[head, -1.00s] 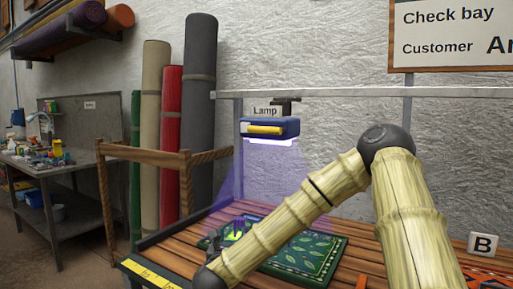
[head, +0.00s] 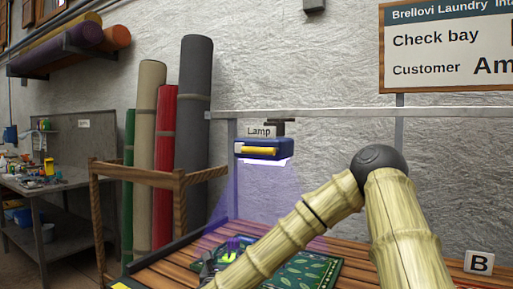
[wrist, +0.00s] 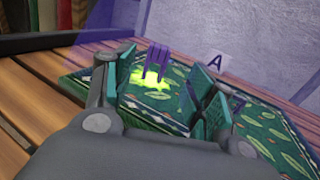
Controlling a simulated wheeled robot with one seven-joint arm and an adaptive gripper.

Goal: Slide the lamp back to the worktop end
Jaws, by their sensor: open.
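The lamp (head: 264,149) is a blue box with a yellow handle bar (head: 258,151) and a lit underside. It hangs from a rail (head: 340,113) near the rail's left post and throws a violet cone of light downward. My gripper (wrist: 160,100) is open, with its fingers low over a green patterned rug (wrist: 150,103) and apart from the lamp. The worktop (head: 355,243) is made of wooden slats. The lamp itself is not in the wrist view.
A purple pronged thing (wrist: 158,60) stands over a glowing yellow-green patch on the rug. A tag A (wrist: 216,62) and a block B (head: 479,262) mark spots. A wooden frame (head: 150,175) and rolled rugs (head: 194,130) stand left. My arm crosses the worktop.

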